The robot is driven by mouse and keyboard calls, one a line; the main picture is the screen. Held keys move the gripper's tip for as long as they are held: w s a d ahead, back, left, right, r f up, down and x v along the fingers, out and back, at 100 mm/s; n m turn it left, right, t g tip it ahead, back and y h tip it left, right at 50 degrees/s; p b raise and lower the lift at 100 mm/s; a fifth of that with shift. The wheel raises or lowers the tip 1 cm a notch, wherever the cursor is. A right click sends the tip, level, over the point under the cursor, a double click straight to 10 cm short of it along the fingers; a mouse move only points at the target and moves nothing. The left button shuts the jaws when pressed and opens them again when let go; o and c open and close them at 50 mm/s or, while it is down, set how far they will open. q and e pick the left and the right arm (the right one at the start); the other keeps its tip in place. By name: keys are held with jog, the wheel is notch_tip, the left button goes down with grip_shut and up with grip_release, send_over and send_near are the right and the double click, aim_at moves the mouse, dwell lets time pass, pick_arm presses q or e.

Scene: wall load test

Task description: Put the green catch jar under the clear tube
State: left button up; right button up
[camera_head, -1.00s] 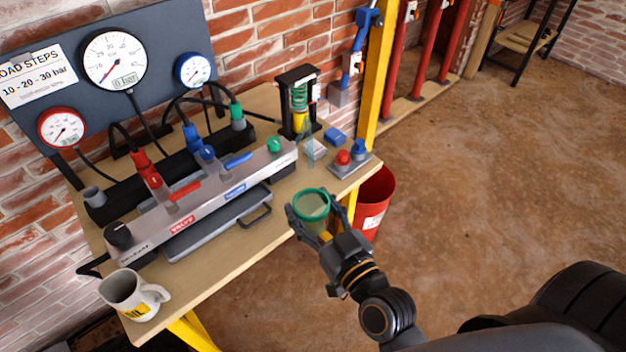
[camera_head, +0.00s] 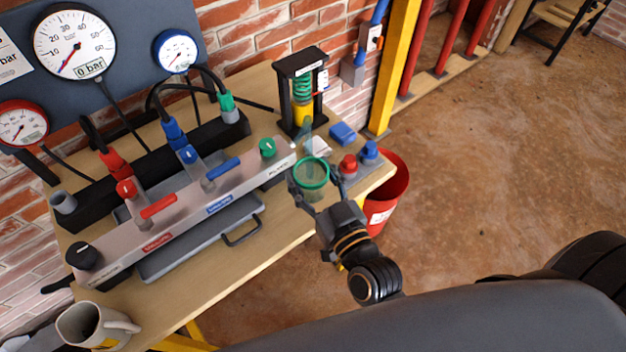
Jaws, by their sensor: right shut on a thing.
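The green catch jar (camera_head: 311,174) is a see-through cup with a green rim. My right gripper (camera_head: 315,192) is shut around it, one finger on each side, and holds it upright at the bench's front edge, near the right end of the grey manifold (camera_head: 190,205). The clear tube (camera_head: 307,136) is a pale bluish, see-through piece at that end. In the picture the jar's rim lies just below the tube; I cannot tell whether the jar is directly under it. The jar's base is partly hidden by the gripper. My left gripper is not in view.
Red and blue caps (camera_head: 358,158) stand on a small plate right of the jar. A blue block (camera_head: 342,133) and a spring stand (camera_head: 302,92) are behind. A mug (camera_head: 92,326) stands at the bench's near left. A red bucket (camera_head: 392,190) is beyond the bench's right end.

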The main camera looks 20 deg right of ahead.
aim_at(314, 177)
jog(key=w+f, duration=0.1)
jog(key=f, duration=0.1)
jog(key=w+d+f, duration=0.1)
jog(key=shift+w+f, duration=0.35)
jog(key=shift+w+d+f, duration=0.1)
jog(key=shift+w+f, duration=0.05)
jog(key=shift+f, duration=0.05)
jog(key=f, duration=0.1)
jog(key=f+b, duration=0.1)
jog(key=f, duration=0.1)
jog(key=shift+w+d+f, duration=0.15)
jog(key=shift+w+f, duration=0.05)
jog(key=shift+w, duration=0.15)
jog(key=shift+f, duration=0.35)
jog(key=o, duration=1.2)
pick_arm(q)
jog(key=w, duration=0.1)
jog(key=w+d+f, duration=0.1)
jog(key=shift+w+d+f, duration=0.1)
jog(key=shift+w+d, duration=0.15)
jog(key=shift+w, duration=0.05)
